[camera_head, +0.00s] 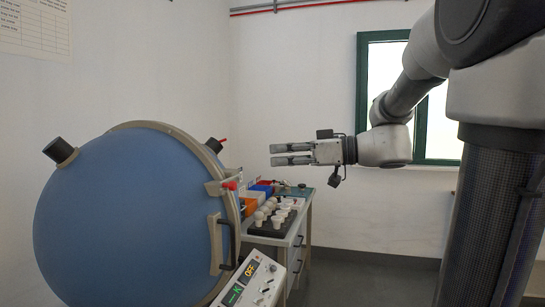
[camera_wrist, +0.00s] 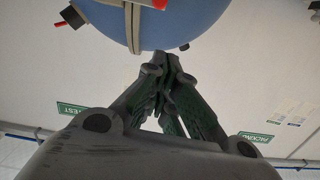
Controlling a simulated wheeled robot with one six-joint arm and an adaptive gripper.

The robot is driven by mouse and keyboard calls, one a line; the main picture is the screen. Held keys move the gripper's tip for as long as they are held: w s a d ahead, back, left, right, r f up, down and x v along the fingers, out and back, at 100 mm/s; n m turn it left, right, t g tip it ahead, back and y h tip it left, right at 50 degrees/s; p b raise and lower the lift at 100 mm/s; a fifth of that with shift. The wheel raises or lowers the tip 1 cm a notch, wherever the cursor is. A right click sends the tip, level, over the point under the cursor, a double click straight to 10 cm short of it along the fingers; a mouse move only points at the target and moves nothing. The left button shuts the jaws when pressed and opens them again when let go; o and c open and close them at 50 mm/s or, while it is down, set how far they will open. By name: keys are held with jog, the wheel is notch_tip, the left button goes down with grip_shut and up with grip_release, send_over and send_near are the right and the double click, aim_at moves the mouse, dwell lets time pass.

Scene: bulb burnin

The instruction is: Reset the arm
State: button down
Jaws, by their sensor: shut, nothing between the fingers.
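My gripper (camera_head: 273,154) is held out level to the left in the head view, in the air above the workbench. It is shut and empty. In the wrist view its fingers (camera_wrist: 164,62) come together at their tips, with nothing between them. My arm reaches in from the right side of the head view, clear of the furniture.
A large blue sphere (camera_head: 125,225) with a metal rim stands at the left. The workbench (camera_head: 297,240) behind it carries white bulbs (camera_head: 277,219) and coloured bins (camera_head: 262,187). A green-framed window (camera_head: 364,90) is behind my arm.

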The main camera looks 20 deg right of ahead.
dwell(0.4)
jog(key=s+d+f+m+g+h, duration=0.2)
jog(key=s+d+f+m+h, duration=0.15)
jog(key=f+m, duration=0.35)
jog(key=s+d+f+m+g+h, duration=0.2)
jog(key=s+d+f+m+h, duration=0.15)
jog(key=f, duration=0.45)
jog(key=s+d+f+g+h, duration=0.1)
jog(key=s+d+f+h, duration=0.2)
jog(key=s, duration=0.8)
jog(key=d+h, duration=0.2)
jog(key=h, duration=0.1)
jog(key=shift+f+g+h, duration=0.15)
jog(key=shift+g+h, duration=0.15)
jog(key=shift+h, duration=0.1)
jog(key=shift+d, duration=0.1)
